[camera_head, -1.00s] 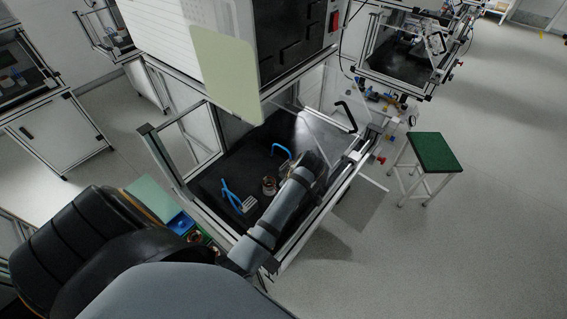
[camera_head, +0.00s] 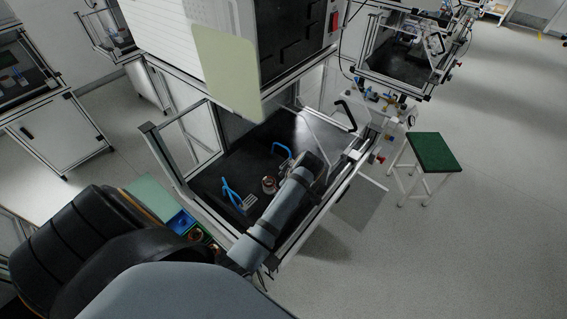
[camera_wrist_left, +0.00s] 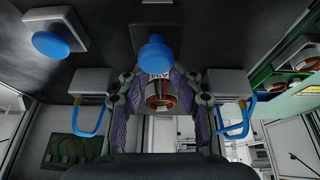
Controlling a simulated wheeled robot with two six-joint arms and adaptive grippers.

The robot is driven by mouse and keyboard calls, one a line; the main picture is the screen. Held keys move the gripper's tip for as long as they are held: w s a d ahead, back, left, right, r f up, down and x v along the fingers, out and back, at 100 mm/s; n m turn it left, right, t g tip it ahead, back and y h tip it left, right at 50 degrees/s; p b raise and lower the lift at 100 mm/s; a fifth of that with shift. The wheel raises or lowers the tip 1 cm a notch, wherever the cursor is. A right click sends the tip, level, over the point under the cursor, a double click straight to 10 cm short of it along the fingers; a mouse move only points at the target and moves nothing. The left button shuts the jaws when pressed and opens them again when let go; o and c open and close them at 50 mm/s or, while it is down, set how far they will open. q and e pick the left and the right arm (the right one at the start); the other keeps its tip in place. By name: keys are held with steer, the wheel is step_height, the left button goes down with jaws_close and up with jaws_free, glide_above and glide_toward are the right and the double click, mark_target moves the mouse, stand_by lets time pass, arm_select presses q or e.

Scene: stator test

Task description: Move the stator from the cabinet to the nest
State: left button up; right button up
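The stator (camera_head: 269,185), a small copper and whitish ring, shows in the head view just left of my left forearm, inside the open test box. In the head view my arm hides the fingers. The nest area has blue-handled clamps (camera_head: 230,192) on grey blocks around the stator. I cannot tell whether the stator touches the nest. My right gripper is not in view.
The test box has a black floor (camera_head: 222,180) and framed walls. A cabinet with a pale green top (camera_head: 150,196) and a blue tray (camera_head: 181,222) stands at the left. A green stool (camera_head: 433,152) stands to the right, with open floor around it.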

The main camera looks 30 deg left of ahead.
arm_select(q)
steer(key=shift+o, duration=1)
steer(key=shift+s+d+f, duration=0.15)
steer(key=shift+s+f, duration=0.25)
steer(key=shift+f, duration=0.4)
steer(key=shift+w+f, duration=0.15)
steer(key=shift+w, duration=0.3)
steer(key=shift+r, duration=0.3)
step_height(320, 180, up, 10)
steer(key=shift+f, duration=0.1)
